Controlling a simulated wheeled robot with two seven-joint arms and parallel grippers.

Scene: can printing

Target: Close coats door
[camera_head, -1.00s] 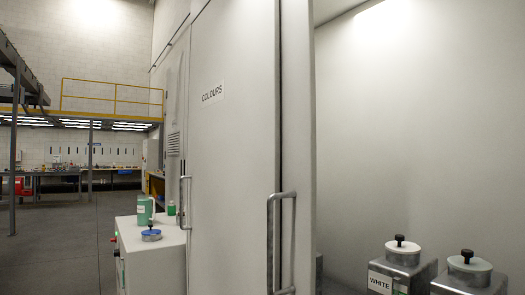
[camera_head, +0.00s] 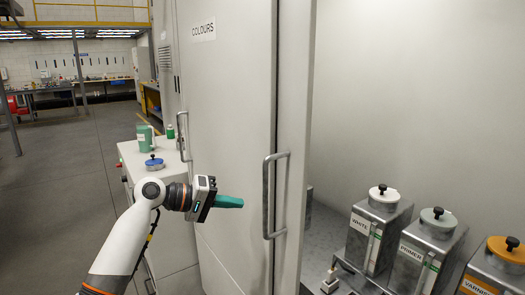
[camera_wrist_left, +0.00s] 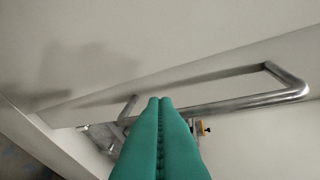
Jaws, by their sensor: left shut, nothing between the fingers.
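The coats compartment stands open on the right of the head view. The grey panel (camera_head: 295,90) at its left edge, which looks like the coats door, shows as a narrow strip with a metal bar handle (camera_head: 268,195). My left gripper (camera_head: 241,202) has its green fingers together and empty. Its tips point right, just left of the handle; contact cannot be told. In the left wrist view the shut fingers (camera_wrist_left: 160,100) point up toward the handle (camera_wrist_left: 240,102), whose bar runs beside and past the tips. My right gripper is not in view.
The COLOURS door (camera_head: 225,110) is left of the handle, with its own handle (camera_head: 183,137). Metal containers marked WHITE (camera_head: 378,230), PRIMER (camera_head: 425,255) and VARNISH (camera_head: 492,272) stand inside the open compartment. A white cabinet (camera_head: 130,170) stands left. Floor is free further left.

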